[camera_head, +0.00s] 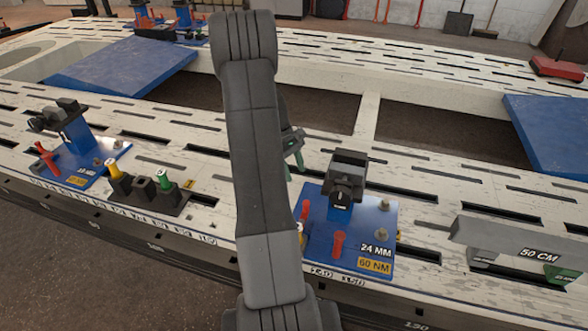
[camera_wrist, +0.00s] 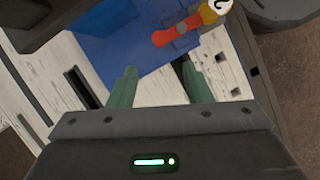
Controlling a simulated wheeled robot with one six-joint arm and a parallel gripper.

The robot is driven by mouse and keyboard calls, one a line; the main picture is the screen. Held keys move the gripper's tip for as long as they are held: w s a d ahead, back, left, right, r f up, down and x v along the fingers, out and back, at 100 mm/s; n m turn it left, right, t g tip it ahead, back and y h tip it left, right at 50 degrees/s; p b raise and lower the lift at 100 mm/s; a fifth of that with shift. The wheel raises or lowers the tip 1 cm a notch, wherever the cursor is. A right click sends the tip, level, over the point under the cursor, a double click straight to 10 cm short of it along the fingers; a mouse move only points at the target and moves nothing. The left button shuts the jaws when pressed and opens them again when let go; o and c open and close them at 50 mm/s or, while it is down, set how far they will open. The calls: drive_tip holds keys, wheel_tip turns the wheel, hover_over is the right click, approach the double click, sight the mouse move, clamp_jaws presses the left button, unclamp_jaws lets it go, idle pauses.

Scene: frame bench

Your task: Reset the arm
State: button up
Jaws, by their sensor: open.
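My arm stands upright across the middle of the head view and hides part of the bench behind it. My gripper (camera_wrist: 160,78) shows in the wrist view with its two green fingers apart and nothing between them. In the head view a green finger of it shows just right of the arm, left of a blue plate (camera_head: 322,246). That plate carries a dark clamp block (camera_head: 345,180) and a red handle (camera_head: 338,244), and is labelled 24 MM and 60 NM. In the wrist view a blue plate (camera_wrist: 118,45) and a red and orange piece (camera_wrist: 180,35) lie beyond the fingers.
The white slotted frame bench (camera_head: 420,190) fills the view. A second blue station (camera_head: 75,155) and a dark holder with yellow and green pieces (camera_head: 145,192) are at the left. A grey 50 CM bar (camera_head: 510,243) lies at the right. Large openings lie behind.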

sight(304, 204)
drive_tip(key=shift+f, duration=0.1)
drive_tip(key=b+x, duration=0.3)
drive_tip(key=x, duration=1.1)
drive_tip(key=shift+s+f+b, duration=0.1)
drive_tip(key=shift+s+b, duration=0.05)
drive_tip(key=shift+b, duration=0.25)
drive_tip(key=shift+a+n, duration=0.3)
drive_tip(key=shift+n, duration=0.3)
drive_tip(key=shift+v, duration=1)
drive_tip(key=shift+d+h, duration=0.1)
drive_tip(key=shift+h, duration=0.2)
